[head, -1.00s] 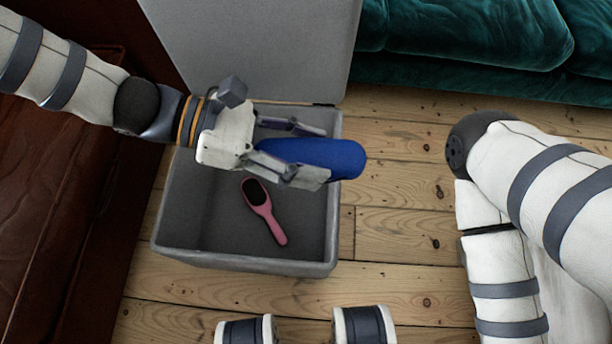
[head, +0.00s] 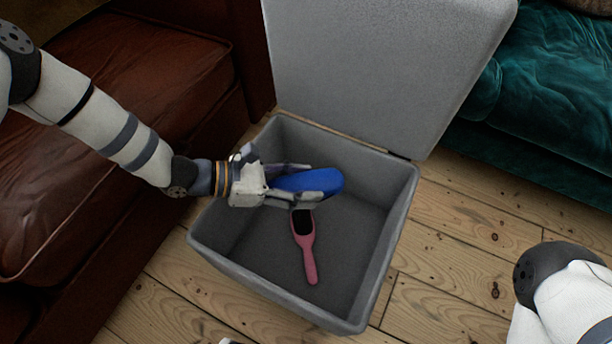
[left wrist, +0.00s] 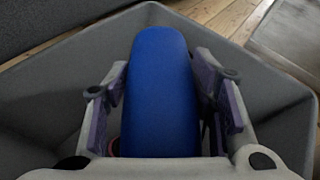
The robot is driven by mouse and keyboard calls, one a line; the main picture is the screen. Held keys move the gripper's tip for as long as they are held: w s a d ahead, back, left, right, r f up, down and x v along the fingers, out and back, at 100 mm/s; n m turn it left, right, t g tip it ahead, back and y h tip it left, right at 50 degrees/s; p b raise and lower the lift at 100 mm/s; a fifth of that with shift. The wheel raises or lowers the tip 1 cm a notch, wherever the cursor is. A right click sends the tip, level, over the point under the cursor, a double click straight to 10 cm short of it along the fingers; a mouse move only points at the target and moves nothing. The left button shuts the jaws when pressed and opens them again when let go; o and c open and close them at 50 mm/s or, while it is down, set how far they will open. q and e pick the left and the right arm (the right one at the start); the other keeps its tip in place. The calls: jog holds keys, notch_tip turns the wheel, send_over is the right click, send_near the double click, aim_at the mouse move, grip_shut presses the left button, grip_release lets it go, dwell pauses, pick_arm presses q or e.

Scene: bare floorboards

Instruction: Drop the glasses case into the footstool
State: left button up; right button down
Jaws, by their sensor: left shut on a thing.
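The blue glasses case (head: 310,182) is held between the fingers of my left gripper (head: 300,190), over the open footstool. In the left wrist view the case (left wrist: 160,90) lies lengthwise between the two fingers, with the footstool's grey walls around it. The footstool (head: 235,268) is a grey box with its lid (head: 385,65) raised at the back. A pink hairbrush (head: 305,250) lies on its floor, its head partly below the gripper.
A brown leather sofa (head: 150,75) stands on the left, close to the footstool. A green velvet sofa (head: 555,95) stands at the back right. Bare floorboards (head: 455,265) lie free to the right of the footstool.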

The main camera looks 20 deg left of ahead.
pick_arm(q)
notch_tip(320, 180, down, 4)
jog(key=shift+r+b, duration=0.25)
jog(key=shift+b, duration=0.65)
jog(key=shift+r, duration=0.15)
jog(key=o, duration=1.3)
jog(key=v, duration=1.2)
jog(key=shift+r, duration=0.1)
